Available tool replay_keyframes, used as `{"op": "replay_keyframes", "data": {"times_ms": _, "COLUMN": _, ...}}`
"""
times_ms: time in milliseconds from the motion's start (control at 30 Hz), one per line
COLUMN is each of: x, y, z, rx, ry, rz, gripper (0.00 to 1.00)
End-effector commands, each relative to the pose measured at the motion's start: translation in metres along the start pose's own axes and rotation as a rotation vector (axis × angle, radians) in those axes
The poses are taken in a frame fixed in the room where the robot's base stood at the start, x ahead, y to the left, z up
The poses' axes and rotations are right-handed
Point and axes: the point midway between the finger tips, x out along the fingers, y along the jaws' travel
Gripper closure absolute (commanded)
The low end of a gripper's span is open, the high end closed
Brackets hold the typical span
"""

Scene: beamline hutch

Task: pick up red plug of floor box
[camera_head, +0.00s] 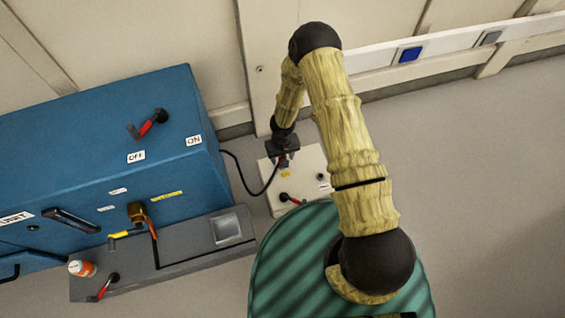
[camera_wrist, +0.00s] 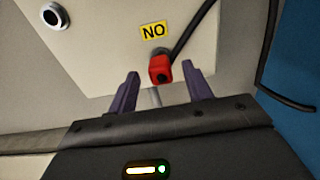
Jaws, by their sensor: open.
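The floor box (camera_head: 308,162) is a pale, flat box on the floor, right of the blue cabinet. My gripper (camera_head: 284,155) hangs over its upper left part and mostly hides the plug in the head view. In the wrist view the red plug (camera_wrist: 160,69) sits on the pale face of the floor box (camera_wrist: 100,35), below a yellow label, with a black cable running up from it. My gripper (camera_wrist: 160,76) is open, its two dark purple fingers on either side of the plug near the tips. No clear contact shows.
A red-and-black handle (camera_head: 290,199) is at the floor box's lower edge, and a round socket (camera_wrist: 54,15) is on its face. A black cable (camera_head: 243,182) loops to the blue cabinet (camera_head: 90,150). A grey plinth (camera_head: 190,245) stands in front. Floor at right is clear.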

Motion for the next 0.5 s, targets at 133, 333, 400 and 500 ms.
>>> {"op": "replay_keyframes", "data": {"times_ms": 133, "x": 0.023, "y": -0.001, "z": -0.001, "rx": 0.001, "ry": 0.001, "rz": -0.002, "gripper": 0.50}}
{"op": "replay_keyframes", "data": {"times_ms": 333, "x": 0.025, "y": -0.001, "z": -0.001, "rx": 0.001, "ry": 0.002, "rz": -0.001, "gripper": 0.50}}
{"op": "replay_keyframes", "data": {"times_ms": 400, "x": 0.025, "y": -0.001, "z": -0.001, "rx": 0.001, "ry": 0.002, "rz": -0.001, "gripper": 0.50}}
{"op": "replay_keyframes", "data": {"times_ms": 500, "x": 0.025, "y": -0.001, "z": -0.001, "rx": 0.001, "ry": 0.002, "rz": -0.001, "gripper": 0.50}}
